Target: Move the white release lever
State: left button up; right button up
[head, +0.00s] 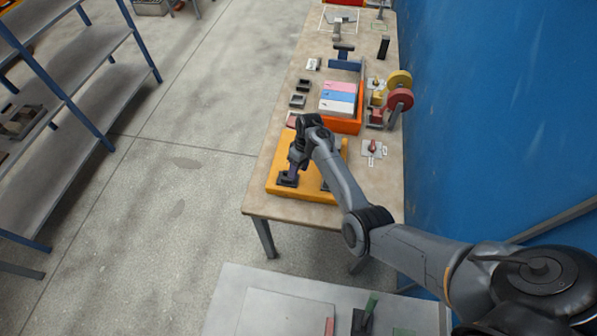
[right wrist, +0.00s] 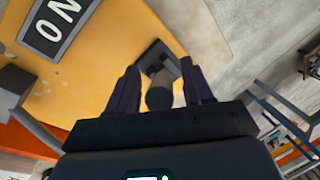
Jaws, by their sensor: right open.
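The yellow-orange panel mould (head: 276,169) lies on the near end of the workbench. My right gripper (head: 293,170) reaches down over its left part; its jaws are open. In the right wrist view, the two dark fingers of the gripper (right wrist: 159,88) stand on either side of a dark, round-ended lever (right wrist: 160,97) that rises from a dark bracket (right wrist: 155,58). Whether the fingers touch it cannot be told. The lever looks dark grey, and I see no clearly white lever. A black plate marked "ON" (right wrist: 61,25) sits on the mould. My left gripper is out of view.
An orange tray (head: 341,126) with pink, blue and white blocks stands behind the mould. A small plate with a red handle (head: 372,148) lies to its right. Red and yellow discs (head: 400,98) stand near the blue wall (head: 490,110). Shelving (head: 95,75) is far left; the floor between is clear.

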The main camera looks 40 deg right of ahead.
jog(key=shift+f, duration=0.15)
jog(key=shift+c, duration=0.2)
jog(key=c, duration=0.5)
grip_shut()
